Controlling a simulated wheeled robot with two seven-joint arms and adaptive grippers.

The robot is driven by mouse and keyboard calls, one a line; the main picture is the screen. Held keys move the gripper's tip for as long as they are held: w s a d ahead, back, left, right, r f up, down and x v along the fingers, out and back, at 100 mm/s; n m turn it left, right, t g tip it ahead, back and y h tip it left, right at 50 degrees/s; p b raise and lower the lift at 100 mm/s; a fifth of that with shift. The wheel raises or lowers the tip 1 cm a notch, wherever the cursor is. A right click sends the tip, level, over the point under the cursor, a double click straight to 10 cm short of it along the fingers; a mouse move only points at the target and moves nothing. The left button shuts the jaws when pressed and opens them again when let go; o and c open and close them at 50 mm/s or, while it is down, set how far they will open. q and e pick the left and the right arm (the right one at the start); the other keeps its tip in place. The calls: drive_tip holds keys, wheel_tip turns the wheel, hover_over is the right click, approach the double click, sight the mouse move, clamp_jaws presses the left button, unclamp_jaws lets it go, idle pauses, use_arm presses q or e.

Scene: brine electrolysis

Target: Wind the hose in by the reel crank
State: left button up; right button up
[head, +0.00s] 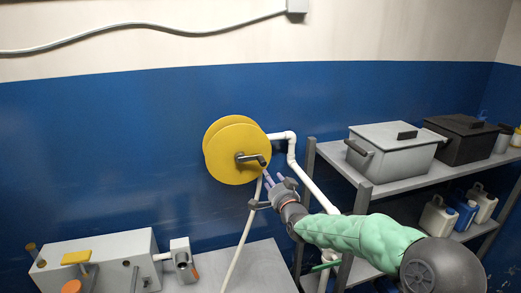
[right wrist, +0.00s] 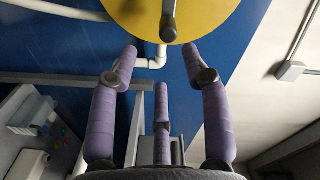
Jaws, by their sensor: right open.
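The yellow hose reel (head: 228,160) is on the blue wall, with its dark crank (head: 250,158) on its front face. A pale hose (head: 241,243) hangs down from the reel to the bench. My right gripper (head: 270,184) is open and empty, just below and to the right of the crank. In the right wrist view the yellow reel (right wrist: 205,12) fills the top, and the crank handle (right wrist: 169,22) lies ahead of and between the spread purple fingers (right wrist: 160,62), apart from them. My left gripper is not in view.
A white pipe (head: 292,155) runs from the reel down behind my right arm. A shelf (head: 390,185) at right holds a grey bin (head: 392,150), a black bin (head: 462,140) and jugs. A grey bench (head: 255,268) and a white box unit (head: 110,262) stand below.

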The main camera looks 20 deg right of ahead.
sight(264, 164)
drive_tip(key=w, duration=0.3)
drive_tip(key=w+p, duration=0.1)
drive_tip(key=w, duration=0.3)
drive_tip(key=w+r, duration=0.1)
drive_tip(key=w, duration=0.2)
drive_tip(key=shift+w+a+p, duration=0.1)
drive_tip(key=shift+w+p, duration=0.25)
drive_tip(key=shift+c, duration=0.3)
clamp_jaws()
